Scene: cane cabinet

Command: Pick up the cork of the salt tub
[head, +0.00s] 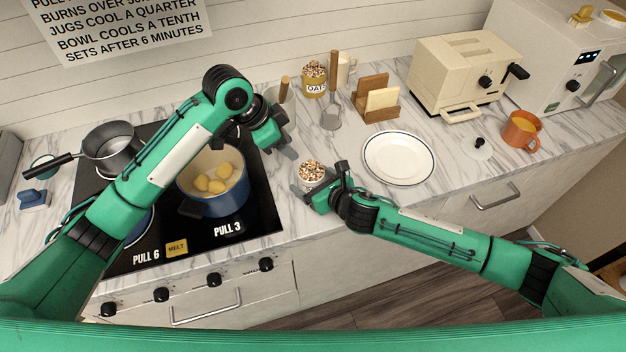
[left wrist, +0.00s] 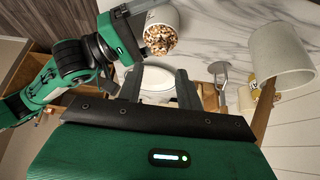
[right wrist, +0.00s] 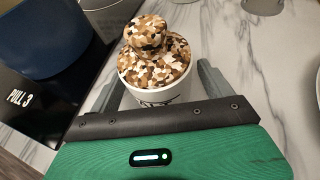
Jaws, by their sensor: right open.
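The salt tub (head: 309,185) is a small white tub standing on the counter just right of the hob; its label is too hidden to read. Its cork (head: 311,170) is speckled brown and white, with a round knob on top, and sits in the tub's mouth. In the right wrist view the cork (right wrist: 158,62) is seated on the white tub (right wrist: 150,95). My right gripper (right wrist: 160,88) is open, with a finger on either side of the tub. My left gripper (head: 286,143) is open and empty, above and behind the tub.
A blue pot (head: 208,205) of yellow pieces stands on the hob to the left. A white plate (head: 399,158) lies to the right. An oats jar (head: 314,85) with a similar cork, a wooden rack (head: 376,112) and a toaster (head: 462,70) stand behind.

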